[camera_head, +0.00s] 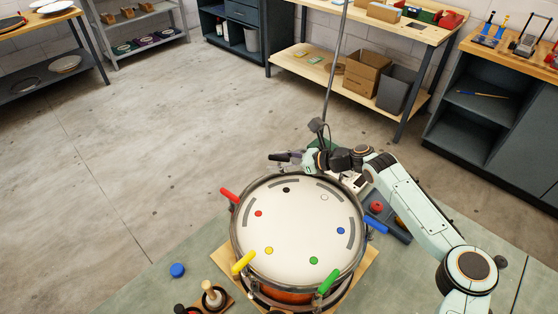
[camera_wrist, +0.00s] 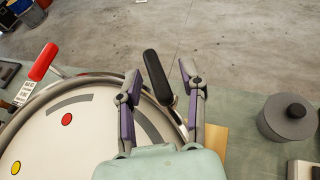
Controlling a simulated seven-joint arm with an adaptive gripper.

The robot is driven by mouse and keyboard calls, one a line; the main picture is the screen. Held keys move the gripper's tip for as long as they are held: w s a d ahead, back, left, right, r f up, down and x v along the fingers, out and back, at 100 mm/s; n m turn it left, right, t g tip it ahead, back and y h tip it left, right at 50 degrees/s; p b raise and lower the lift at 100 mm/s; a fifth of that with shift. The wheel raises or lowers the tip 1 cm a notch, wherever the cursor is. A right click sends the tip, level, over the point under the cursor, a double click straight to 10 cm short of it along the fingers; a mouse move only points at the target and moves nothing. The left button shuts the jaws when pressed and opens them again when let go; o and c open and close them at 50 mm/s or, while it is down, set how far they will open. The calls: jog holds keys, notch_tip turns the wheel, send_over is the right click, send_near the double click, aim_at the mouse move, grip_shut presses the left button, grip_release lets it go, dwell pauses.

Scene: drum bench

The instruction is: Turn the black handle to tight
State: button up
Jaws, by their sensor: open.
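The drum (camera_head: 300,225) sits on a wooden board, with a white head and coloured dots. The black handle (camera_wrist: 158,77) stands out from the drum's far rim in the wrist view, tilted, its end pointing up and away. My gripper (camera_wrist: 158,82) is open, with one finger to each side of the black handle. I see gaps between the fingers and the handle, so it is not gripped. In the head view my gripper (camera_head: 290,158) is at the drum's far edge, and I cannot clearly separate the black handle from its fingers there.
Red (camera_head: 230,195), yellow (camera_head: 242,263), green (camera_head: 329,280) and blue (camera_head: 376,224) handles stick out around the rim. A dark grey lidded pot (camera_wrist: 286,118) stands right of my gripper in the wrist view. A blue puck (camera_head: 177,270) lies left of the drum.

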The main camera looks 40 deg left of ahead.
grip_shut()
jog(key=shift+t, duration=0.3)
jog(key=m+t+y, duration=0.1)
jog(key=m+t, duration=0.2)
jog(key=shift+m+t, duration=0.3)
jog(key=shift+r+m+t, duration=0.1)
jog(key=shift+m+t, duration=1.1)
jog(key=shift+t, duration=0.2)
grip_release()
